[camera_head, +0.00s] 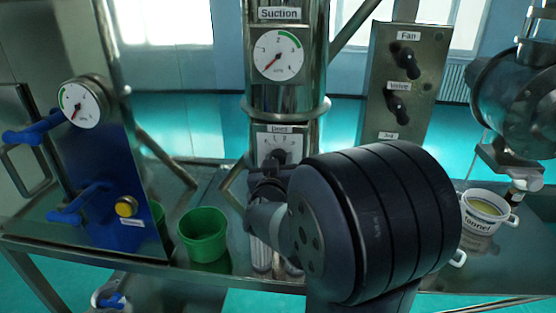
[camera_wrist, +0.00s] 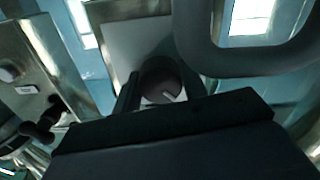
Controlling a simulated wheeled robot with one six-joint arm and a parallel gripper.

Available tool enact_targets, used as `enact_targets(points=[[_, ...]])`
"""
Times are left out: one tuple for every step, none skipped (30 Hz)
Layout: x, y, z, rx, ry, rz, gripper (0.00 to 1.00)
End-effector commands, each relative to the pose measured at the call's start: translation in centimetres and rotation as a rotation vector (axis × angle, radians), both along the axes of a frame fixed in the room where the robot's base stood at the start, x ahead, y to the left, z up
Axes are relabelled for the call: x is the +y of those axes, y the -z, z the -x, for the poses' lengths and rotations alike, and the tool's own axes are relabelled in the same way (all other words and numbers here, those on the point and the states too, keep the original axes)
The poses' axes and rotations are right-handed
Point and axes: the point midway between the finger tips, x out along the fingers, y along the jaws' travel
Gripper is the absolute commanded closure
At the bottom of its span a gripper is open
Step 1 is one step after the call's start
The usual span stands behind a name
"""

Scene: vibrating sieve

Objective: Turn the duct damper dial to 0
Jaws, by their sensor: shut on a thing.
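The duct damper dial (camera_head: 275,157) is a dark round knob on a small plate labelled "Duct" on the steel duct, under the Suction gauge. In the wrist view the dial (camera_wrist: 161,80) shows a pale pointer mark on its face; its scale numbers are not readable. My gripper (camera_head: 270,180) is at the dial in the head view, with my arm covering much of it. In the wrist view a dark finger of my gripper (camera_wrist: 150,92) stands against the dial's left side. The gripper is shut on the dial; the other finger is hard to make out.
The Suction gauge (camera_head: 278,55) is above the dial. A panel with Fan and Valve switches (camera_head: 408,75) stands to the right. A blue panel with handles (camera_head: 110,190) and a green cup (camera_head: 203,235) are to the left. A white pot (camera_head: 487,210) stands at the right.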

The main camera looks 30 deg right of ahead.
Motion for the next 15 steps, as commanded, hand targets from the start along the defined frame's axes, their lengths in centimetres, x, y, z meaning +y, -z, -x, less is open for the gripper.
enact_targets(points=[[0.00, -0.03, 0.00, 0.007, 0.000, 0.010, 0.82], [0.00, -0.02, 0.00, 0.010, 0.000, 0.015, 0.82], [0.00, -0.02, 0.00, 0.014, 0.000, 0.021, 0.82], [-0.01, -0.01, 0.00, 0.017, 0.000, 0.025, 0.82], [-0.01, -0.01, 0.00, 0.018, 0.000, 0.028, 0.82], [0.00, 0.00, 0.00, 0.020, 0.000, 0.031, 0.82], [0.00, 0.00, 0.00, 0.021, 0.000, 0.033, 0.82], [0.00, 0.00, 0.00, 0.022, 0.000, 0.035, 0.82], [0.00, 0.01, 0.00, 0.023, 0.000, 0.035, 0.82], [0.00, 0.01, 0.00, 0.023, 0.000, 0.035, 0.82], [0.00, 0.01, 0.00, 0.023, 0.000, 0.036, 0.82], [0.00, 0.01, 0.00, 0.023, 0.000, 0.036, 0.82], [0.00, 0.02, 0.00, 0.024, 0.000, 0.036, 0.82], [0.00, 0.01, 0.00, 0.024, 0.000, 0.036, 0.82], [0.00, 0.01, 0.00, 0.024, 0.000, 0.036, 0.82]])
